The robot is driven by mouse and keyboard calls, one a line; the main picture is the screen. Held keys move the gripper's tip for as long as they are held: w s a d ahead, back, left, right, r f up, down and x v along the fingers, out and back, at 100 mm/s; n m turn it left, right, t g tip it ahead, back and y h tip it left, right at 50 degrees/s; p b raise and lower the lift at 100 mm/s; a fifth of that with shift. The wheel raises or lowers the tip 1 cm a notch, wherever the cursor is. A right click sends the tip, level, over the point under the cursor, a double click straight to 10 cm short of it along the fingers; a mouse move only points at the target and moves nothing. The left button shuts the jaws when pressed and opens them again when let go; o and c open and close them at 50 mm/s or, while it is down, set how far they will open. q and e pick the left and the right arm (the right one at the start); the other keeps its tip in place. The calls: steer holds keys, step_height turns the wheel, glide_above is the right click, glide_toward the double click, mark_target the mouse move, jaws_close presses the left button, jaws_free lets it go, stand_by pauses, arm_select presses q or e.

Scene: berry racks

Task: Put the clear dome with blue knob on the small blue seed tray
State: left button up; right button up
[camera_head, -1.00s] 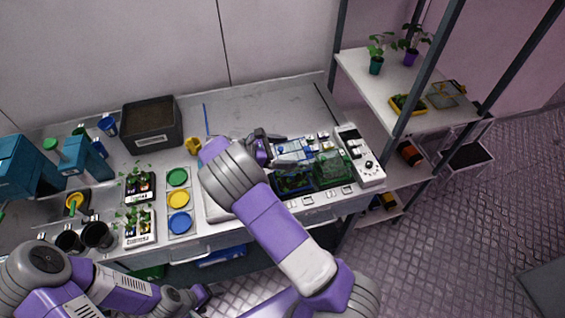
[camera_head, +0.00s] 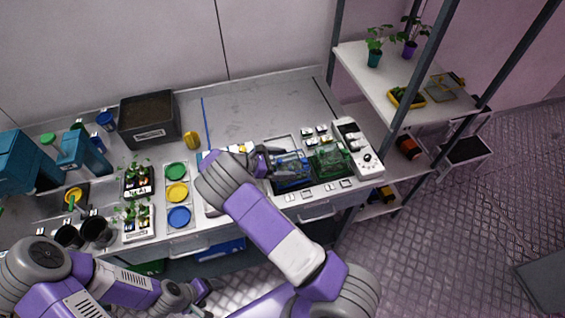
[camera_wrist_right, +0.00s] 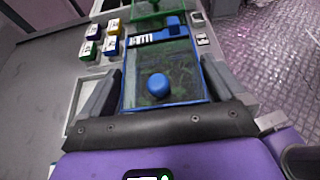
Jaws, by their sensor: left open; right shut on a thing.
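The clear dome with blue knob (camera_wrist_right: 158,86) has a blue rim and sits between the two fingers of my right gripper (camera_wrist_right: 162,74), which is shut on it. In the head view the dome (camera_head: 291,160) is over the small blue seed tray (camera_head: 292,184), at the left of the green one. Green seedlings show through the dome in the wrist view. I cannot tell whether the rim touches the tray. My right gripper (camera_head: 272,160) is at the left of the dome in the head view. My left gripper (camera_head: 203,290) is open and empty, low in front of the bench.
A green dome (camera_head: 331,160) stands close at the right, then a white control box (camera_head: 358,150). Small labelled blocks (camera_wrist_right: 102,38) lie beside the trays. Coloured discs, seedling packs, and a soil box (camera_head: 150,120) are further left. The back of the bench is clear.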

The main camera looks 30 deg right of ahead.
steer(key=o, duration=0.6)
steer(key=shift+f, duration=0.15)
steer(key=shift+o, duration=0.3)
steer(key=shift+r, duration=0.25)
steer(key=b+v, duration=0.1)
steer(key=v, duration=1.1)
steer(key=shift+f, duration=0.15)
